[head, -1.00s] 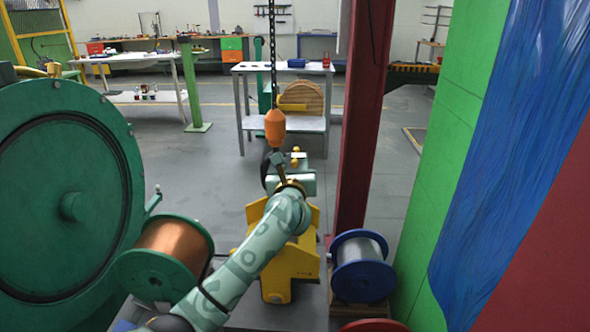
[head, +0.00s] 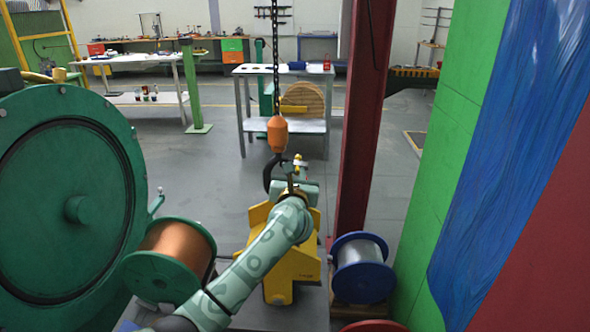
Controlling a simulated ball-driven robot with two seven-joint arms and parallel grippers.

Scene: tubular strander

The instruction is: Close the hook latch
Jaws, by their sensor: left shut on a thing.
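A dark crane hook (head: 268,172) hangs below an orange hook block (head: 277,135) on a chain (head: 274,60), in the middle of the head view. My left gripper (head: 289,172) is at the right side of the hook, at the height of its opening. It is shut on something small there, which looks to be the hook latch. The latch itself is too small and too covered by the gripper to make out, so its angle cannot be told. My right gripper is not in view.
A yellow stand (head: 293,272) is below and behind my left arm. A copper-wire spool (head: 172,262) and a blue spool (head: 362,267) flank it. A dark red column (head: 362,130) rises to the right of the hook. A grey table (head: 249,71) stands behind.

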